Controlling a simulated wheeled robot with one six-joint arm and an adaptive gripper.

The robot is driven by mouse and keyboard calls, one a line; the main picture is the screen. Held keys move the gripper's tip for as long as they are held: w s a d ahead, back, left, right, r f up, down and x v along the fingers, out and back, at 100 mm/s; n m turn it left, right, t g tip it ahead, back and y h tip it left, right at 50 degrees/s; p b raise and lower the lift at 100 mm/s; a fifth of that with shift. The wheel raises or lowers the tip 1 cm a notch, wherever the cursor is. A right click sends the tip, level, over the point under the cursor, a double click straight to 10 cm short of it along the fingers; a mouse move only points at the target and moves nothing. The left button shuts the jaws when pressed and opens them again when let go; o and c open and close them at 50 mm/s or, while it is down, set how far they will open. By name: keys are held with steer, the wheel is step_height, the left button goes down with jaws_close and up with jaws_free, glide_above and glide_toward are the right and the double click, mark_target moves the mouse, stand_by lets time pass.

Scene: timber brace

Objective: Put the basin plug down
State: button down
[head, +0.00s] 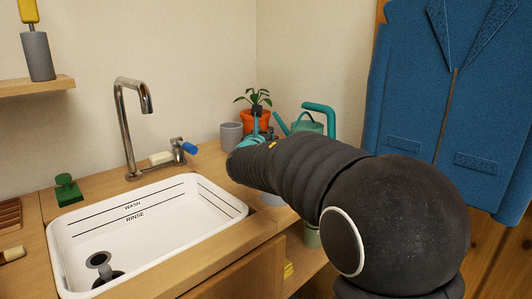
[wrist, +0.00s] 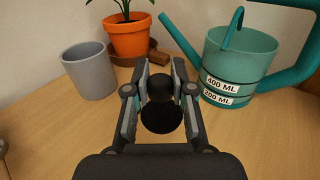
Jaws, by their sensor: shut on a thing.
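My gripper (wrist: 160,92) is shut on the basin plug (wrist: 161,118), a black disc with a round black knob, in the middle of the wrist view. The fingers stand on either side of the knob. The plug is over the wooden counter; I cannot tell whether it touches the wood. In the head view my arm hides most of the gripper and the plug. The white basin (head: 243,208), marked WASH and RINSE, is left of my arm. A grey round piece (head: 98,259) and a dark piece are inside it.
A grey cup (wrist: 90,72) stands left of my gripper. An orange plant pot (wrist: 128,36) is behind it, with a brown block (wrist: 150,66). A teal watering can (wrist: 237,65) stands close on the right. Bare counter (wrist: 50,125) lies at the near left. A tap (head: 128,125) rises behind the basin.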

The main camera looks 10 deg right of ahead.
steer(key=shift+f, duration=2.3)
steer(key=shift+f+b, duration=0.15)
steer(key=shift+b, duration=0.3)
steer(key=c, duration=1)
jaws_free()
steer(key=shift+r, duration=0.2)
